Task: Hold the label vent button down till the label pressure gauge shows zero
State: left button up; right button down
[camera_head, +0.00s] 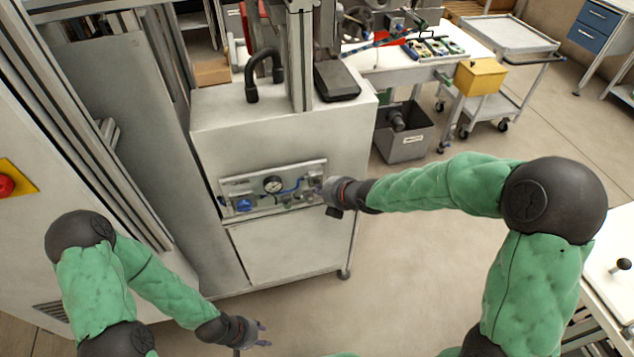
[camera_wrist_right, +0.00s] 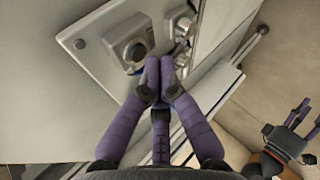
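The label pressure gauge (camera_head: 273,185), a small white dial, sits on the grey panel (camera_head: 236,188) on the front of the machine cabinet. Its needle is too small to read. My right gripper (camera_head: 322,191) is at the panel's right end. In the right wrist view its purple fingertips (camera_wrist_right: 160,68) are together, with nothing seen between them, close to the panel by a round grey fitting (camera_wrist_right: 133,50). The vent button cannot be made out; fingers may hide it, and contact cannot be told. My left gripper (camera_head: 262,335) is low, away from the panel, fingers spread and empty.
A blue knob (camera_head: 243,204) is at the panel's lower left. A second round fitting (camera_wrist_right: 182,22) sits beyond my right fingertips. The floor in front is clear.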

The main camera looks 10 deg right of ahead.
jog(key=shift+w, duration=0.25)
jog(key=shift+w+r, duration=0.1)
jog(key=shift+w, duration=0.3)
dwell(3.1)
jog(key=shift+s, duration=0.15)
jog(key=shift+s+b, duration=0.35)
jog(key=shift+s, duration=0.35)
jog(key=shift+s, duration=0.1)
jog(key=shift+s+b, duration=0.85)
jog(key=shift+s, duration=1.55)
